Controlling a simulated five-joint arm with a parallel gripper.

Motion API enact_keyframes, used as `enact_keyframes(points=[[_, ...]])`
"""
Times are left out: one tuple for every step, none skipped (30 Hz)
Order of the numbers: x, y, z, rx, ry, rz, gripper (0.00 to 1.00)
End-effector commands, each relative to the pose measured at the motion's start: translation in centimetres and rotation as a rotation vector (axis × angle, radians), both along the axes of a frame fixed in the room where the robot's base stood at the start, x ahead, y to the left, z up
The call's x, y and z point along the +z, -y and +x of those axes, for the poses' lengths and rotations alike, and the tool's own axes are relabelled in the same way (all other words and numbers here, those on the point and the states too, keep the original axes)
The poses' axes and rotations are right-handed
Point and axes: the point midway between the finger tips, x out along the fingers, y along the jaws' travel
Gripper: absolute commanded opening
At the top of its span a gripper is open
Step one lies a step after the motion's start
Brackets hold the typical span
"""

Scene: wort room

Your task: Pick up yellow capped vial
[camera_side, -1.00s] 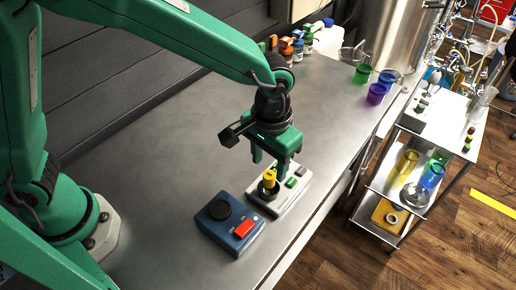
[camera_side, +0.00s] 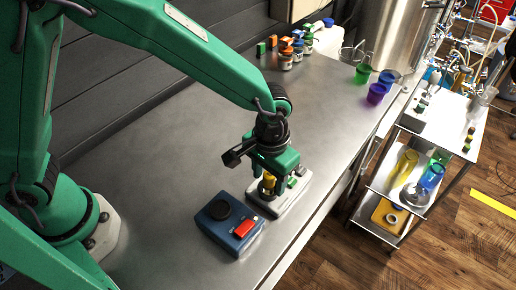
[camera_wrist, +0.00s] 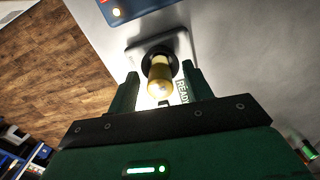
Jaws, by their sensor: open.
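The yellow capped vial (camera_side: 268,183) stands upright in the black holder of a white device (camera_side: 293,196) near the table's front edge. In the wrist view the yellow cap (camera_wrist: 160,82) shows between the two finger tips, with the black holder ring behind it. My gripper (camera_side: 268,176) is open, with its fingers around the vial's upper part in the side view. In the wrist view my gripper (camera_wrist: 162,88) has one finger on each side of the cap, and gaps show beside it. The vial's lower part is hidden in the holder.
A blue device (camera_side: 229,222) with a black round top and a red button (camera_side: 243,229) stands just left of the white device. Green, blue and purple cups (camera_side: 375,94) and capped bottles (camera_side: 286,56) stand farther back. The table's left middle is clear.

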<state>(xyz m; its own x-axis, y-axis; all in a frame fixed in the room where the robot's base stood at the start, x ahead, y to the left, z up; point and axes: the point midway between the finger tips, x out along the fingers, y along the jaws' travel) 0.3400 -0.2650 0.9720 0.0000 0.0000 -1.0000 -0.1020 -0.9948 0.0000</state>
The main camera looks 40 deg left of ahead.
Motion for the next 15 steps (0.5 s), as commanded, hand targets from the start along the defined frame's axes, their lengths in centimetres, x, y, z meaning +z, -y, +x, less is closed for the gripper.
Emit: enact_keyframes(points=[[0.02, 0.0, 0.0, 0.0, 0.0, 0.0, 0.5], [0.02, 0.0, 0.0, 0.0, 0.0, 0.0, 0.5], [0.02, 0.0, 0.0, 0.0, 0.0, 0.0, 0.5], [0.02, 0.0, 0.0, 0.0, 0.0, 0.0, 0.5], [0.03, 0.0, 0.0, 0.0, 0.0, 0.0, 0.46], [0.03, 0.0, 0.0, 0.0, 0.0, 0.0, 0.39], [0.03, 0.0, 0.0, 0.0, 0.0, 0.0, 0.33], [0.03, 0.0, 0.0, 0.0, 0.0, 0.0, 0.27], [0.03, 0.0, 0.0, 0.0, 0.0, 0.0, 0.19], [0.03, 0.0, 0.0, 0.0, 0.0, 0.0, 0.13], [0.03, 0.0, 0.0, 0.0, 0.0, 0.0, 0.07], [0.03, 0.0, 0.0, 0.0, 0.0, 0.0, 0.02], [0.04, 0.0, 0.01, 0.0, 0.0, 0.0, 0.02], [0.04, 0.0, 0.01, 0.0, 0.0, 0.0, 0.02], [0.05, 0.01, 0.01, 0.0, 0.0, 0.0, 0.02]])
